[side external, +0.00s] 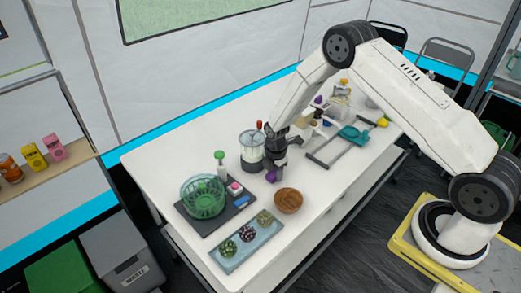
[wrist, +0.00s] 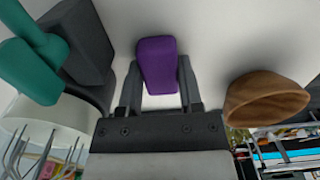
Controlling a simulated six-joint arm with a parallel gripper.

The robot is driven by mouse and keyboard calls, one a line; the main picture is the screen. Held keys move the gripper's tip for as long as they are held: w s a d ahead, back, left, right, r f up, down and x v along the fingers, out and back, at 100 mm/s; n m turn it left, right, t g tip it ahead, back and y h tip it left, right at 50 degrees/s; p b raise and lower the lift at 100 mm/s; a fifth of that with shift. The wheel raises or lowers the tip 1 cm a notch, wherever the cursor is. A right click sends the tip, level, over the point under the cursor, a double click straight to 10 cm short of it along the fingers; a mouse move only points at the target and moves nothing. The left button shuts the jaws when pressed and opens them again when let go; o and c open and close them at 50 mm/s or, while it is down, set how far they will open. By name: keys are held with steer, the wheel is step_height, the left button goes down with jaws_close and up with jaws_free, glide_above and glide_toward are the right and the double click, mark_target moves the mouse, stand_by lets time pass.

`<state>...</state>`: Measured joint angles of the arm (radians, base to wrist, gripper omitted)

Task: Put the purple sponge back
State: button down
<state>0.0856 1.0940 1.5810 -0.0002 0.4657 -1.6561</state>
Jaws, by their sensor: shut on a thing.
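The purple sponge (wrist: 157,62) is between the two fingers of my gripper (wrist: 159,86) in the wrist view, with its far end sticking out past the fingertips. In the side external view my gripper (side external: 274,160) points down over the white table, and the purple sponge (side external: 271,175) shows at its lower end. I cannot tell whether the sponge touches the table. A dark mat (side external: 208,226) at the table's left holds a green basket (side external: 203,196), a pink item (side external: 235,188) and a blue item (side external: 241,201).
A jar-like appliance (side external: 252,150) stands close left of my gripper. A wooden bowl (side external: 288,200) sits right and in front of it, also in the wrist view (wrist: 264,97). A pale tray (side external: 226,262) with patterned balls lies at the front. A teal item (side external: 354,135) is further right.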

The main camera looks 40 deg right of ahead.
mark_target(275, 173)
steer(key=shift+f, duration=0.15)
steer(key=shift+c, duration=1.3)
jaws_free()
steer(key=shift+r, duration=0.2)
step_height(275, 173, up, 12)
